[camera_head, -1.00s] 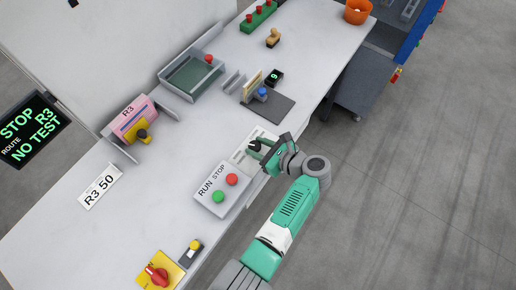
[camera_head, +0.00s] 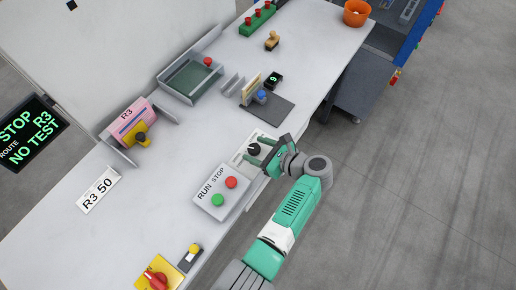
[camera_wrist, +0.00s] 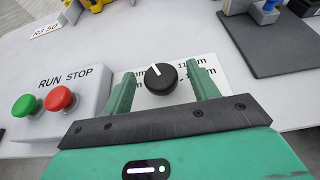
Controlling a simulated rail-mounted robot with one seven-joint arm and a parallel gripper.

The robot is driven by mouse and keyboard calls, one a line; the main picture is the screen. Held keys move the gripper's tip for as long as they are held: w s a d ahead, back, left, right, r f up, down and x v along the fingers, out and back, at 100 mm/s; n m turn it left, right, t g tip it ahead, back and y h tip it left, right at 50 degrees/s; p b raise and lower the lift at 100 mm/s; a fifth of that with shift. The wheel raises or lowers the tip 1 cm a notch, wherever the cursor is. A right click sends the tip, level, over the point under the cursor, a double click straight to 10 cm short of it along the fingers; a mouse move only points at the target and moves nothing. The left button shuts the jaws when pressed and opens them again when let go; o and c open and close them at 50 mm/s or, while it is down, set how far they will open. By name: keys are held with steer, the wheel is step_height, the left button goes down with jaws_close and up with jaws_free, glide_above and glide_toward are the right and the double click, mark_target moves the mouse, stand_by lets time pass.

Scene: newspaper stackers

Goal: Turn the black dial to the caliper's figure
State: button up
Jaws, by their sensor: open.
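The black dial (camera_head: 254,149) is a round knob with a white pointer line, set on a white plate (camera_head: 241,157) with printed mm figures. In the wrist view the dial (camera_wrist: 161,78) has its pointer up and slightly left. My gripper (camera_head: 263,152) is open at the dial. In the wrist view its two green fingers (camera_wrist: 160,92) stand on either side of the dial, with gaps to it. They hide part of the plate's figures. The caliper with its small display reading 9 (camera_head: 274,80) stands farther back, beside a stack and a blue knob (camera_head: 262,95) on a dark mat.
The run/stop box (camera_head: 208,203) with green and red buttons is just left of my gripper. A red rotary switch (camera_head: 156,276) is at the near end. A green tray (camera_head: 190,78) and a pink stack (camera_head: 134,120) stand behind. The sign reads R3 50 (camera_head: 98,190).

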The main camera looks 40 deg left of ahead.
steer(key=p+v, duration=0.1)
steer(key=v, duration=0.7)
steer(key=w+d+r+n+t+h, duration=0.2)
steer(key=w+d+r+n+t, duration=0.3)
steer(key=r, duration=0.4)
steer(key=w+d+r+n+t+h, duration=0.2)
steer(key=w+d+r+t+h, duration=0.1)
steer(key=w+r+t, duration=0.45)
steer(key=d+r+n+t+h, duration=0.1)
steer(key=d+r+n+t, duration=0.15)
steer(key=r, duration=0.55)
steer(key=d+r+n+t+h, duration=0.1)
steer(key=d+r, duration=0.2)
steer(key=r, duration=0.4)
steer(key=s+d+r+n+t+h, duration=0.35)
steer(key=s+r+t, duration=0.25)
steer(key=s+r, duration=0.6)
steer(key=s+d+r+n+t+h, duration=0.25)
steer(key=s+d+r+t, duration=0.45)
steer(key=r, duration=0.9)
step_height(320, 180, up, 22)
steer(key=a+g+p, duration=0.1)
steer(key=a+p, duration=0.1)
steer(key=p, duration=2)
steer(key=shift+a+g, duration=0.2)
steer(key=shift+g, duration=0.1)
